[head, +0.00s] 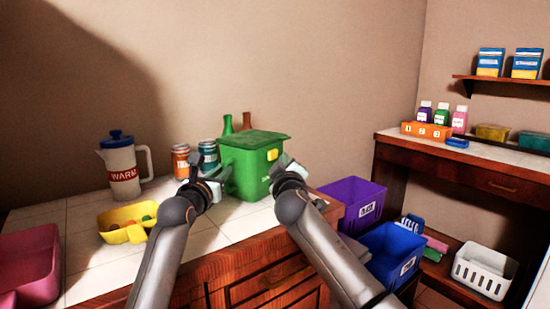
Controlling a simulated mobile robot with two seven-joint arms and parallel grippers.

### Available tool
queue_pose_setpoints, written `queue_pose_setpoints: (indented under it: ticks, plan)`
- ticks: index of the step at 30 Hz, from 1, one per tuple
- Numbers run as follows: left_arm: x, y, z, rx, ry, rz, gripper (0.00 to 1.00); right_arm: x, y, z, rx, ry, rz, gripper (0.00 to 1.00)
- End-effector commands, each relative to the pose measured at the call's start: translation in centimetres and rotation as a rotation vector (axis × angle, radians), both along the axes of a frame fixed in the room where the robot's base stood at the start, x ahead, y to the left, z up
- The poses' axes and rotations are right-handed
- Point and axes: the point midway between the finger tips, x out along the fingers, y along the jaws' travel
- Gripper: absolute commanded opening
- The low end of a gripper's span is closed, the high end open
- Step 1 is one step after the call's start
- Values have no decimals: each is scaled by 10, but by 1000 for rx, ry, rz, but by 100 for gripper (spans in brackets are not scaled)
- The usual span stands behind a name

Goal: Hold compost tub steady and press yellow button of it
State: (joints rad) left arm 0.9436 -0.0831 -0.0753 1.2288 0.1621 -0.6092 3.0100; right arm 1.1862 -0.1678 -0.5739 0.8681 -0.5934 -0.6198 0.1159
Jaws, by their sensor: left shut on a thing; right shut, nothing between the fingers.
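The compost tub (244,174) is a green box with a dark green lid, standing upright on the white tiled counter. Its yellow button (272,154) is high on the side facing me, just below the lid. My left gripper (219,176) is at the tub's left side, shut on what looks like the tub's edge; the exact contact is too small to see. My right gripper (281,164) is shut and empty, by the tub's right front side, just below and right of the button. I cannot tell whether it touches the tub.
Two cans (181,161) and two bottles (228,124) stand beside and behind the tub. A pitcher (122,165), a yellow scoop-like container (127,218) and a pink bin (28,262) are to the left. Purple (350,200) and blue (390,250) bins sit right of the counter.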

Motion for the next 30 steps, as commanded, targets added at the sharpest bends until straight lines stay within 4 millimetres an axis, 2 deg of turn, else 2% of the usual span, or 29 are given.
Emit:
queue_pose_setpoints:
  ticks: [8,21,30]
  plan:
    - [0,1,3,-1,-6,2,0,-1,-3,-1,2,1,-2,0]
    - [0,1,3,-1,-6,2,0,-29,-34,-1,1,1,-2,0]
    - [0,1,3,-1,-6,2,0,-33,-38,0,0,1,-1,0]
